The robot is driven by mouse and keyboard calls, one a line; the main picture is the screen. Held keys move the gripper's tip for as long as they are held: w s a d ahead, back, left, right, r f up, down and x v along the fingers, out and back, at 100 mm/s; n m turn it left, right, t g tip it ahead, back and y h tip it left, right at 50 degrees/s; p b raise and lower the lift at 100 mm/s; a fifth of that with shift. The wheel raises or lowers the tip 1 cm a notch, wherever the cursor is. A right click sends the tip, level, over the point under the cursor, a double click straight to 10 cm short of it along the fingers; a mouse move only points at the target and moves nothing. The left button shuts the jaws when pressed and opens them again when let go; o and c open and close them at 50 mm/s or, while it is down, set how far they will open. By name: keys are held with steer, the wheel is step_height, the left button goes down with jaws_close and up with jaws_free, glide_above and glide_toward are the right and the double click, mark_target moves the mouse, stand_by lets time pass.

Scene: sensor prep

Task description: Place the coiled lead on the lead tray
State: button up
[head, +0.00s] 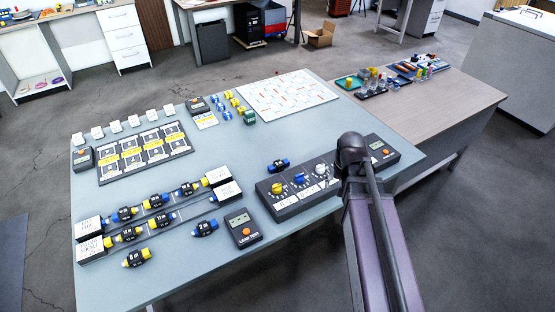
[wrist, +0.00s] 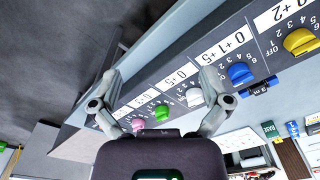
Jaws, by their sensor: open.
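I cannot make out the coiled lead or the lead tray for certain in either view. A purple ring-shaped item (head: 57,80) lies on a low shelf at the far left, possibly a coil. My gripper (wrist: 160,76) is open in the wrist view, with nothing between its fingers. It faces the dark knob panel (wrist: 180,75). In the head view my arm hides the gripper.
The grey table (head: 190,160) bears a dial panel (head: 290,205), a lead test box (head: 242,228), blue-and-yellow connectors in rails (head: 150,218), and a white grid board (head: 288,96). The wooden side table (head: 440,100) holds jars and dark trays at its back. Its front is clear.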

steer(key=w+a+r+m, duration=0.2)
steer(key=w+a+m, duration=0.2)
steer(key=w+a, duration=0.55)
steer(key=m, duration=0.6)
glide_above(279, 163)
steer(key=shift+s+f+g+p, duration=0.1)
steer(key=shift+f+g+p, duration=0.05)
steer(key=shift+g+p, duration=0.2)
steer(key=shift+f, duration=0.15)
step_height(279, 163, down, 8)
steer(key=b, duration=0.8)
steer(key=shift+f+b, duration=0.15)
steer(key=shift+b, duration=0.15)
steer(key=shift+f, duration=0.1)
steer(key=shift+a+f+b, duration=0.1)
steer(key=shift+f+b, duration=2.4)
steer(key=shift+b, duration=0.1)
